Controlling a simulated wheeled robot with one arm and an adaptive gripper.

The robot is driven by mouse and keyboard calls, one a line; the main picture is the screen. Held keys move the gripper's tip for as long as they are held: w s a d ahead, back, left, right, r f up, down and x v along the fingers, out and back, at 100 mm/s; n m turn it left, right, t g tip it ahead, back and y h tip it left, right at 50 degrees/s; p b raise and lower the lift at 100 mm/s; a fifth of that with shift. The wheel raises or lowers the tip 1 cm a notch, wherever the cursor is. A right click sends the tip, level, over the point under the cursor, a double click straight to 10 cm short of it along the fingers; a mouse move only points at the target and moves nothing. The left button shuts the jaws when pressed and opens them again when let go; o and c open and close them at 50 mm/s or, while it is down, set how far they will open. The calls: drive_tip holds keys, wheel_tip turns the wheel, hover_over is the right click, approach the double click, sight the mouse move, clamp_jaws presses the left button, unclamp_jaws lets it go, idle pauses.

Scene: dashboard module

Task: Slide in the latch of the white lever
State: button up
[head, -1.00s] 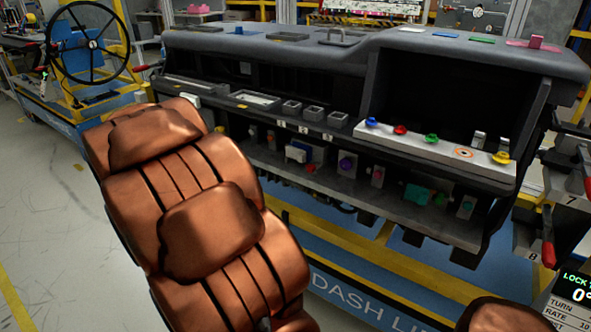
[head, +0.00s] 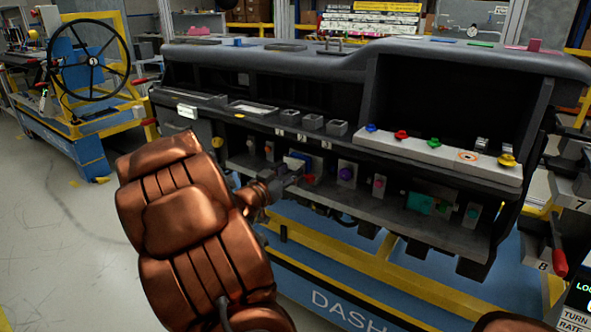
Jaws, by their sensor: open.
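My copper-coloured arm rises from the bottom left of the head view. My gripper (head: 288,172) shows small and dark at its end, by the lower shelf of the dashboard module (head: 450,150). It is open. Its fingers are in front of, or close to, a white-and-blue part (head: 303,158) on that shelf; I cannot tell whether they touch it. The gripper partly hides this part. It may be the white lever, but it is too small to be sure, and I cannot make out a latch.
Several small coloured controls line the lower shelf, among them a purple knob (head: 346,173) and a teal block (head: 419,203). A panel (head: 440,154) with coloured knobs sits above right. A steering wheel stand (head: 90,75) is at the left. Open floor lies left of my arm.

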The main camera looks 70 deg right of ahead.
sight(298, 166)
drive_tip(key=shift+x, duration=1.7)
drive_tip(key=shift+f, duration=0.1)
clamp_jaws()
